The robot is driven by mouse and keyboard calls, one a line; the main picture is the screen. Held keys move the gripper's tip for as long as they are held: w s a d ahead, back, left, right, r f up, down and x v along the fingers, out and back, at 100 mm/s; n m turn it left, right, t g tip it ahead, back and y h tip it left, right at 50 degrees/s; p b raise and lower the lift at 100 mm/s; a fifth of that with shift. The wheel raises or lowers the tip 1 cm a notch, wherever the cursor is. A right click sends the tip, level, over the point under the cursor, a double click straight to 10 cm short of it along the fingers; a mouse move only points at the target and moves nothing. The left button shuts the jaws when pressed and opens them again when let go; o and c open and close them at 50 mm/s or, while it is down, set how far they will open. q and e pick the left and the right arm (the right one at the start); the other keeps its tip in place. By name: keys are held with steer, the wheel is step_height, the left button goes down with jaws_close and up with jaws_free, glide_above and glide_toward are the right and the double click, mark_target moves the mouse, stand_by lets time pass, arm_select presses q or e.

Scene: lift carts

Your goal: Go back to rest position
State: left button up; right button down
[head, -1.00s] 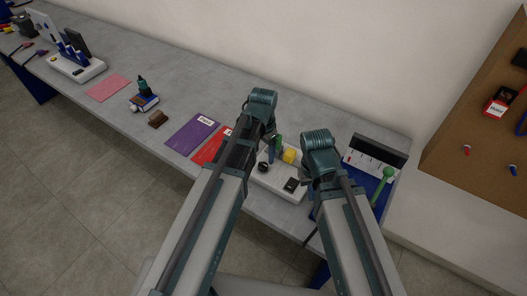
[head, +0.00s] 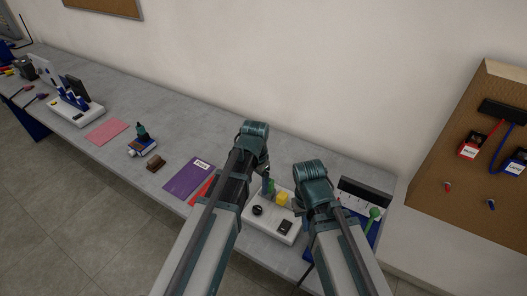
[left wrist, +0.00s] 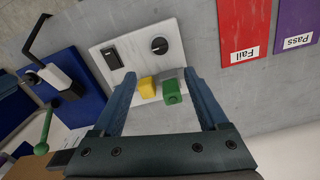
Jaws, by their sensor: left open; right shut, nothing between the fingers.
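My left gripper (head: 264,170) is over the rear of a white panel (head: 262,227), its fingers mostly hidden in the head view. In the left wrist view the left gripper (left wrist: 160,74) is open, with nothing held. Beyond its fingers are a yellow block (left wrist: 148,87) and a green block (left wrist: 172,92) on the white panel, which also bears a black knob (left wrist: 159,45) and a black switch (left wrist: 112,57). My right gripper (head: 325,205) hangs beside the panel's right end, shut and empty; its fingertips are largely hidden by the wrist.
A blue mat (left wrist: 62,87) with tools lies beside the panel. Red (head: 199,192) and purple (head: 187,179) sheets lie to its left. A pegboard (head: 462,190) is at right.

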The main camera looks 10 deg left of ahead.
arm_select(q)
steer(key=s+d+f+n+b, duration=0.1)
steer(key=s+f+b, duration=0.3)
steer(key=s+d+f+n+b, duration=0.1)
steer(key=s+d+f+b, duration=0.1)
steer(key=s+f+b, duration=0.2)
steer(key=s+d+f+n+y+b, duration=0.1)
steer(key=s+d+f+b, duration=0.1)
steer(key=s+f+b, duration=0.2)
steer(key=shift+s, duration=0.65)
arm_select(e)
step_height(320, 180, down, 12)
steer(key=shift+f, duration=0.1)
arm_select(q)
steer(key=shift+r, duration=0.15)
steer(key=shift+s, duration=0.1)
arm_select(e)
steer(key=shift+s, duration=0.15)
